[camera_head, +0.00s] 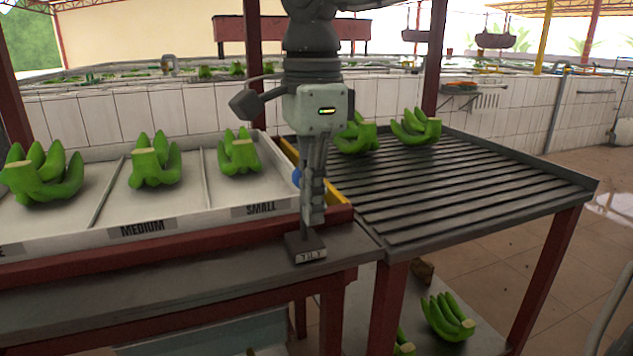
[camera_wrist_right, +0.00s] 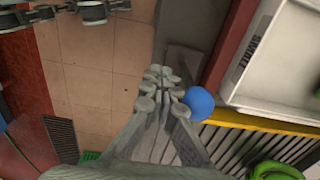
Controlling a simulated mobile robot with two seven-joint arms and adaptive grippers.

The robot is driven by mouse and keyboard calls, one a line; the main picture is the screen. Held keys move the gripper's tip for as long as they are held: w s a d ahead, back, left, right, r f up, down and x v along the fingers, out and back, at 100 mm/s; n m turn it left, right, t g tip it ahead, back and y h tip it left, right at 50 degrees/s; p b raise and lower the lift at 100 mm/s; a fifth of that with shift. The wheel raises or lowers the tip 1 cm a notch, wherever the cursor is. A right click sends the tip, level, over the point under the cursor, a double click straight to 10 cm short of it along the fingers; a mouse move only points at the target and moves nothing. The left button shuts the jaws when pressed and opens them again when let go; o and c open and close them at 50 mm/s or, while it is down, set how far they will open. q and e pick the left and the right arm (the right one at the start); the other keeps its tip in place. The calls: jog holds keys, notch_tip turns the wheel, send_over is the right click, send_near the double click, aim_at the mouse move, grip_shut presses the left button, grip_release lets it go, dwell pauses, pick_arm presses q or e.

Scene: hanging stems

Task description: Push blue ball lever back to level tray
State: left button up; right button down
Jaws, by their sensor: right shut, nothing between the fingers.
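The blue ball (camera_head: 297,176) of the lever shows at the left edge of my right gripper (camera_head: 313,205) in the head view. The gripper hides the rest of the lever above its dark base plate, labelled TILT (camera_head: 306,247). In the right wrist view the ball (camera_wrist_right: 199,103) sits just right of my shut, empty fingertips (camera_wrist_right: 160,82); I cannot tell whether they touch. The dark slatted tray (camera_head: 450,185) stands to the right, with a yellow strip (camera_head: 335,193) along its left side. Its exact tilt is hard to judge. My left gripper is not in view.
Two green banana clusters (camera_head: 416,127) lie at the slatted tray's back edge. A white sorting tray (camera_head: 105,186) with labelled compartments, MEDIUM and SMALL, holds more clusters at left. More bananas (camera_head: 447,318) lie on a low shelf. Tiled floor (camera_head: 565,190) is open at right.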

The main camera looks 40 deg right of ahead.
jog(key=shift+w+d+p, duration=0.25)
jog(key=shift+w, duration=0.8)
jog(key=shift+w+d+p, duration=0.2)
jog(key=shift+w+d, duration=0.05)
jog(key=shift+w, duration=0.8)
jog(key=shift+s+a, duration=0.1)
jog(key=shift+s, duration=0.5)
notch_tip(320, 180, up, 6)
jog(key=p, duration=0.3)
jog(key=shift+f+p, duration=0.2)
jog(key=shift+p, duration=0.2)
jog(key=shift+r+p, duration=0.3)
jog(key=shift+r, duration=1.9)
